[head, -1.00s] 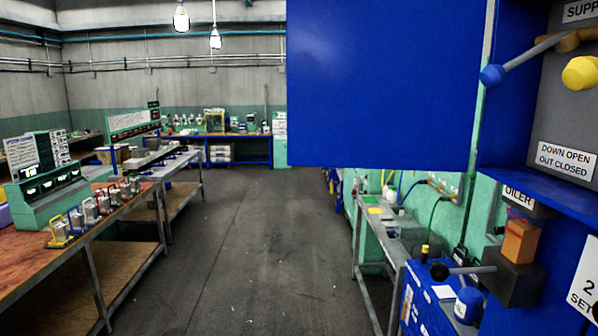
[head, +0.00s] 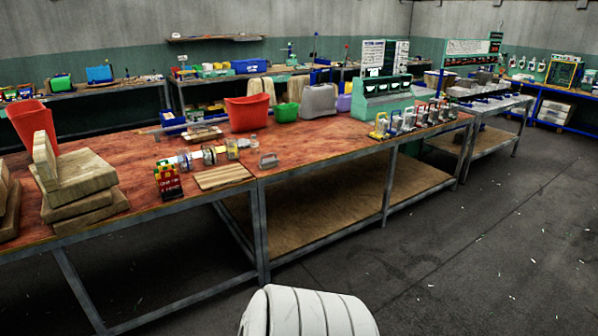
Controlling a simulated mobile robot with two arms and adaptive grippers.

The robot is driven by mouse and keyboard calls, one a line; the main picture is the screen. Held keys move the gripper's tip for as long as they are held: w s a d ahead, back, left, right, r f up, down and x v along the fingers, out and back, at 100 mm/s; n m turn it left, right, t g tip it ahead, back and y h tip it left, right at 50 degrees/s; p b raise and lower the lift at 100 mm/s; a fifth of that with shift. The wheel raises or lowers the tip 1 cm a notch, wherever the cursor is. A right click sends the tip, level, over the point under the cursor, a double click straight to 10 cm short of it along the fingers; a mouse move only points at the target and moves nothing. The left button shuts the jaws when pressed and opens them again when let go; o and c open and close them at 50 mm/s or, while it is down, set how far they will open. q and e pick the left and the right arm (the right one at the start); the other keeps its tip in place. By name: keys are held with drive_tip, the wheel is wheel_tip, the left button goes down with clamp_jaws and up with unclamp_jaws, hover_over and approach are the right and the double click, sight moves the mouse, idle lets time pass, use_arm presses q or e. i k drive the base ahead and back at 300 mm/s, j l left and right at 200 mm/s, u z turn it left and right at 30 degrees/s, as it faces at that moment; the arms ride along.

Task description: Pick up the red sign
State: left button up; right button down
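A small red sign (head: 169,183) with pale lettering stands near the front edge of the red-topped workbench (head: 120,262), in the left half of the head view. Small yellow and green pieces show at its top. The lettering is too small to read for sure. Neither of my grippers is in view. A white ribbed rounded part, likely my own arm, shows at the bottom middle, well apart from the sign.
Stacked wooden blocks (head: 80,180) lie left of the sign. A wooden board (head: 223,177) and several jars lie to its right. Red bins (head: 248,112) and a green console (head: 385,100) stand farther back. The dark floor (head: 450,260) at right is open, with small scraps.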

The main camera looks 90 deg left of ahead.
sight(173, 182)
drive_tip(key=u, duration=1.9)
